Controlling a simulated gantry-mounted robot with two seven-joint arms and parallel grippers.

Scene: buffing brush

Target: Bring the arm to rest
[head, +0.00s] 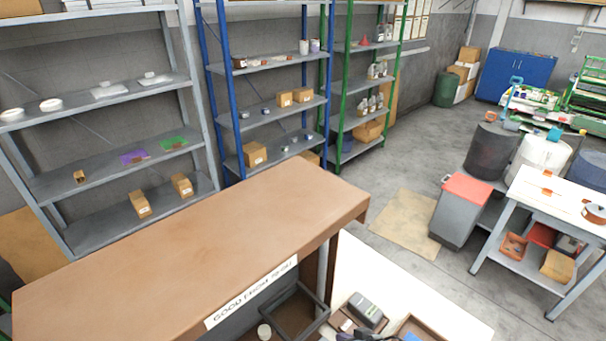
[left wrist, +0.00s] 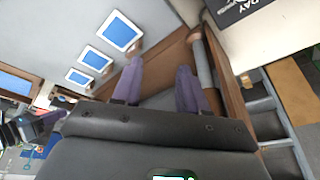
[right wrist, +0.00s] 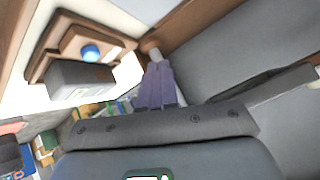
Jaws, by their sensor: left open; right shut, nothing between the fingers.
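My right gripper (right wrist: 157,82) is shut, its two purple-grey fingers together with nothing between them. In the right wrist view a grey block (right wrist: 80,80) and a brown tray holding a blue round thing (right wrist: 91,53) lie left of the fingers. The grey block also shows in the head view (head: 367,308) on the white bench top. A dark part at the bottom edge there seems to be my right gripper (head: 360,336), mostly cut off. My left gripper (left wrist: 158,82) is open and empty, its fingers well apart. I cannot make out a buffing brush.
A brown-topped counter (head: 190,235) fills the front left, with a dark open bin (head: 296,312) beside its right end. Shelves (head: 270,105) stand behind. A white table (head: 560,205) and drums (head: 490,150) are at the right. The floor between (head: 405,170) is largely clear.

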